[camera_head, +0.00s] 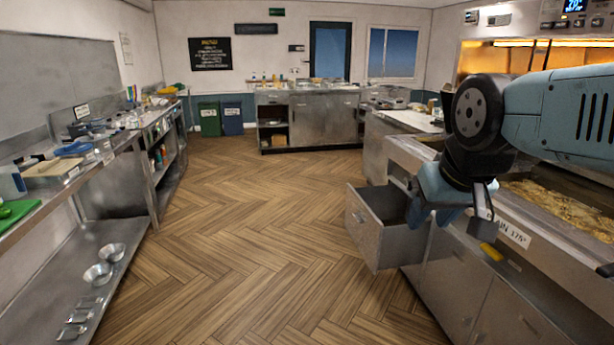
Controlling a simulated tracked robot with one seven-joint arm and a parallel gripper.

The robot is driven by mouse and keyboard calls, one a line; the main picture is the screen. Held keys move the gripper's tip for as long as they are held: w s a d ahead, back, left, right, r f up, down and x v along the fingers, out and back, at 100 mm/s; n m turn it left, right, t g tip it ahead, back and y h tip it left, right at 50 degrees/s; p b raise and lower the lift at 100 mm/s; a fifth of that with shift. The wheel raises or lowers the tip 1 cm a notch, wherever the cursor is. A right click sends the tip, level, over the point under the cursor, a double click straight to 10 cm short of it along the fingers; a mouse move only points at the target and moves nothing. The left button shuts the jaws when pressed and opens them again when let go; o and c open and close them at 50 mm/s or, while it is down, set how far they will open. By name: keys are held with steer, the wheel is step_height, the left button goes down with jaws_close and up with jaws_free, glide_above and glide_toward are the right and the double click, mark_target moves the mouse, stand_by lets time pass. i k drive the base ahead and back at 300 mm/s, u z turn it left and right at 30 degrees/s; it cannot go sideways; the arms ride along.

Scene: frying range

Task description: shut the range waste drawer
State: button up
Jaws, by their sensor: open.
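The range waste drawer (362,232) is a grey metal drawer standing pulled out from the front of the frying range (462,272) at the right. Its front panel faces left into the aisle, and its open top shows an inside that looks empty where visible. My gripper (484,222) hangs from my blue and black arm at the right, close to the drawer's near right side. It is open and no object shows in it. The arm hides part of the drawer's near right end, and I cannot tell whether it touches the drawer.
The herringbone floor (240,220) left of the drawer is clear. Hot oil or food fills the fryer pan (565,208) on the range top. A steel bench (75,255) with bowls lines the left wall. Green and blue bins (220,118) stand at the back.

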mark_target(375, 220)
steer(key=z, duration=0.05)
steer(key=i, duration=0.5)
steer(key=z, duration=0.2)
steer(key=k, duration=0.6)
steer(key=u, duration=0.4)
steer(key=i, duration=1.75)
steer(key=z, duration=0.5)
